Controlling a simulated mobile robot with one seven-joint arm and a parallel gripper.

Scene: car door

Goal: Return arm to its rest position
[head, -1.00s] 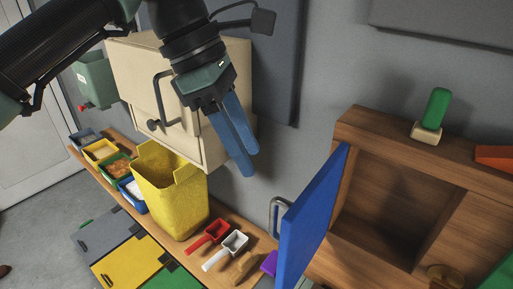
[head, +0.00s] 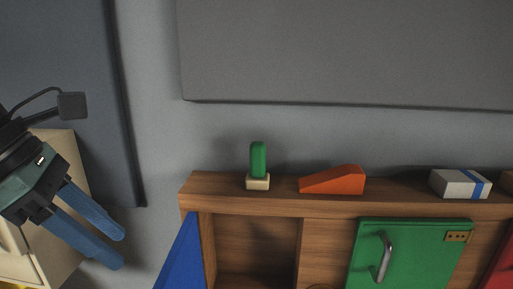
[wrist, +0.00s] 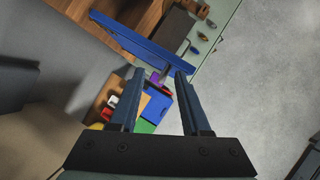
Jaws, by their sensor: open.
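My gripper (head: 120,250) is at the left edge of the head view, with its two blue fingers apart and nothing between them. It is in the air in front of the cream cabinet (head: 62,150). In the wrist view the two fingers (wrist: 152,98) stand apart with empty space between them. The blue door (head: 183,258) of the wooden shelf unit stands swung open, right of my gripper and apart from it. In the wrist view the blue door (wrist: 135,43) shows beyond the fingertips.
The wooden shelf unit (head: 330,208) carries a green block on a cream base (head: 258,165), an orange wedge (head: 335,181) and a white-and-blue block (head: 459,184). Its green door (head: 410,255) is closed. Grey panels hang on the wall. Open floor (wrist: 245,80) shows at right in the wrist view.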

